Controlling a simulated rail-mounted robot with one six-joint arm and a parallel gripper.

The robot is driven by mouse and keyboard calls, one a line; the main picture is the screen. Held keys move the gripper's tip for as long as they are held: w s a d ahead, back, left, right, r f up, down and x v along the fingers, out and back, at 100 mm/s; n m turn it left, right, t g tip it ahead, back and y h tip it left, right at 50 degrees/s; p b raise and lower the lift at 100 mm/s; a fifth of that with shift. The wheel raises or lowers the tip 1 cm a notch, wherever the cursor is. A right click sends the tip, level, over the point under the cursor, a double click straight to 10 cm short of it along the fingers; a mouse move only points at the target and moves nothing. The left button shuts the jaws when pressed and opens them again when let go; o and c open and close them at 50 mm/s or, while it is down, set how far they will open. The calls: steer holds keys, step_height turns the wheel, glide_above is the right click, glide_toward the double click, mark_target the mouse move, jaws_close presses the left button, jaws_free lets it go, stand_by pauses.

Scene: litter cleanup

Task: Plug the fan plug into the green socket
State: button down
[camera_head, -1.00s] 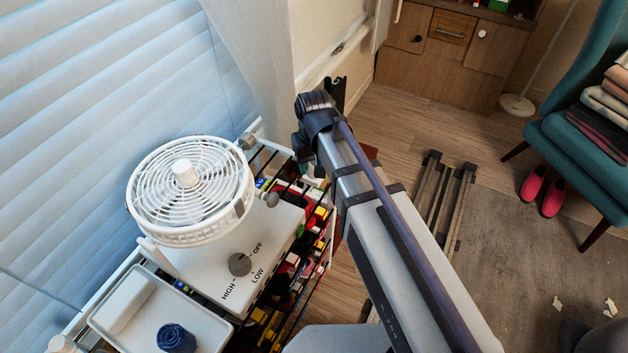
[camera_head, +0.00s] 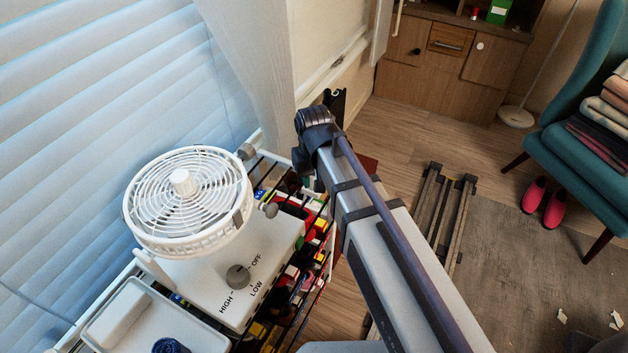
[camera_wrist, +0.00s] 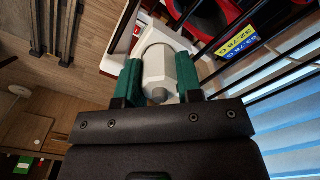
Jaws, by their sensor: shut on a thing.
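My gripper (camera_wrist: 158,78), with green fingers, is shut on a white, rounded plug-like piece in the wrist view, which I take to be the fan plug (camera_wrist: 159,62). A grey round end of it points back toward the palm. In the head view the dark wrist end of my arm is beyond the rack's far right corner, and the plug cannot be made out there. The white fan (camera_head: 188,200) stands on the rack with its dial and HIGH, LOW and OFF marks facing up. I cannot make out a green socket in either view.
A wire rack with colourful items (camera_head: 290,270) stands under the fan. A white tray (camera_head: 125,312) is in front of it. A wooden cabinet (camera_head: 470,60) with a green box (camera_head: 498,11) is at the back. A teal chair (camera_head: 575,130) and pink shoes (camera_head: 545,200) are right.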

steer(key=shift+r+p, duration=2.3)
